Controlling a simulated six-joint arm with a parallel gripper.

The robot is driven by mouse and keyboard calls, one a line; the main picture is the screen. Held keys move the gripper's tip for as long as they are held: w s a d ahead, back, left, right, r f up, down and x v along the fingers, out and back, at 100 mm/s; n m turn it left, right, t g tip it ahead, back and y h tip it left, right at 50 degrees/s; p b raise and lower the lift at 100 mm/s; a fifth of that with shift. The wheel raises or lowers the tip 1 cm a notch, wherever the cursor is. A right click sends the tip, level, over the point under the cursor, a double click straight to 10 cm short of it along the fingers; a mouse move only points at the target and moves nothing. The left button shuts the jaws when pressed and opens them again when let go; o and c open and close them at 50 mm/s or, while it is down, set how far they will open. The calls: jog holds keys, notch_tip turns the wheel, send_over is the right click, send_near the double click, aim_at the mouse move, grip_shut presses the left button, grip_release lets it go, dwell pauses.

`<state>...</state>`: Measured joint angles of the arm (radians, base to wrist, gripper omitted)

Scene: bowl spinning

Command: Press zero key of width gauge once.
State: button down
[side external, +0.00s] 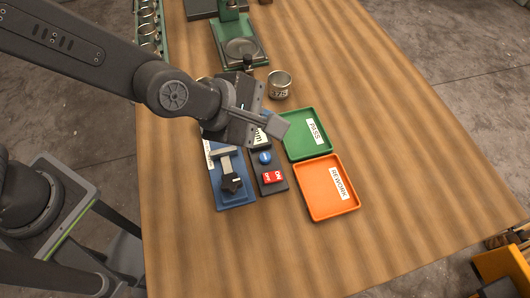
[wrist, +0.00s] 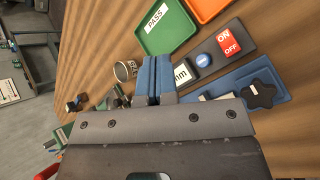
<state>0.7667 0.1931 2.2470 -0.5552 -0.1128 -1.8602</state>
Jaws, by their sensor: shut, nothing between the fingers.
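The dark width gauge panel (side external: 268,172) lies on the table beside a blue clamp base (side external: 236,197) with a black star knob (side external: 231,182). The panel carries a round blue button (side external: 265,157), a red ON/OFF switch (side external: 272,177) and a display with "mm". In the wrist view the blue button (wrist: 204,59) sits between the display (wrist: 183,73) and the red switch (wrist: 229,40). My gripper (wrist: 155,62) is shut and empty, its blue fingers left of the display and apart from the button. In the side view my gripper covers the panel's far end.
A green PASS tray (side external: 306,134) and an orange REWORK tray (side external: 325,188) lie just right of the panel. A metal ring (side external: 280,85) and a green stand (side external: 240,47) are farther back. The table's front and right are clear.

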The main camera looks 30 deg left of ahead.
send_over(276, 159)
jog(key=s+a, duration=0.2)
jog(key=shift+w+d+f, duration=0.1)
jog(key=shift+f, duration=1.95)
jog(key=shift+w+d+f, duration=0.1)
jog(key=shift+f, duration=1.95)
jog(key=shift+f, duration=0.1)
jog(key=shift+f, duration=0.35)
jog(key=shift+s+f, duration=0.3)
jog(key=shift+f, duration=0.6)
jog(key=shift+r, duration=0.1)
jog(key=shift+s+a+r, duration=0.15)
jog(key=shift+s+r, duration=0.1)
jog(key=shift+r, duration=0.45)
jog(key=shift+w+r, duration=0.2)
jog(key=shift+r, duration=2.45)
